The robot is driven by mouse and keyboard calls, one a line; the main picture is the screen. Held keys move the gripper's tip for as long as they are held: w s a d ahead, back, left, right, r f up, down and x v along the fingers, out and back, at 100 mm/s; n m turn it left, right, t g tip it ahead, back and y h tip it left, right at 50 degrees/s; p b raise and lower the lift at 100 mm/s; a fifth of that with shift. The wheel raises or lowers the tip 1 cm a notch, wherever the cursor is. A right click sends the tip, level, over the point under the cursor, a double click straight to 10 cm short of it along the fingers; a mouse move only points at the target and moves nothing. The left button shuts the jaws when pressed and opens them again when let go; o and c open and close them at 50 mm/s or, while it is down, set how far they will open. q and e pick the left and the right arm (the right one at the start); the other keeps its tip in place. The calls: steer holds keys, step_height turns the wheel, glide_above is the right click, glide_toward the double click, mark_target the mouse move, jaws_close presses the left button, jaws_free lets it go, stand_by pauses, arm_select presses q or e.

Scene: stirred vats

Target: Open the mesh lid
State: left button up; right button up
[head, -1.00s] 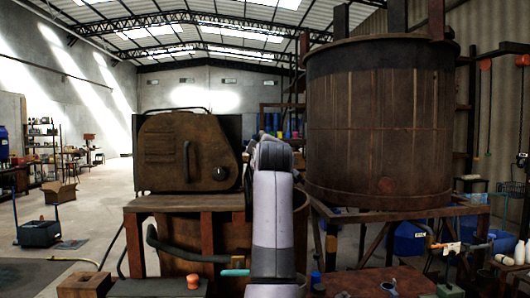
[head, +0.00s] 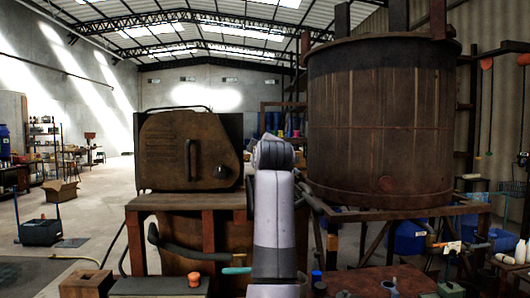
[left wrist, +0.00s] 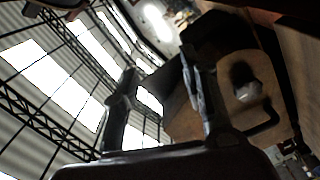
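I cannot make out a mesh lid in either view. The large dark brown vat (head: 380,125) stands at the right in the head view; its top is seen only edge-on, so what covers it is hidden. One of my arms rises through the middle of the head view, and no gripper fingers show there. In the left wrist view my left gripper (left wrist: 158,62) has its two fingers apart with nothing between them. A brown panel (left wrist: 265,65) with a round knob (left wrist: 246,92) shows beyond the right-hand finger.
A rusty cabinet (head: 165,150) with a handle and knob stands on a wooden-topped frame (head: 185,201) left of my arm. Hoses and an orange knob (head: 194,279) are below it. Blue drums and bottles crowd the lower right. The floor at left is mostly open.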

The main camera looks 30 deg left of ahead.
arm_select(q)
steer(key=v, duration=1.1)
steer(key=shift+s+d, duration=0.2)
steer(key=shift+s, duration=0.05)
steer(key=shift+f, duration=0.1)
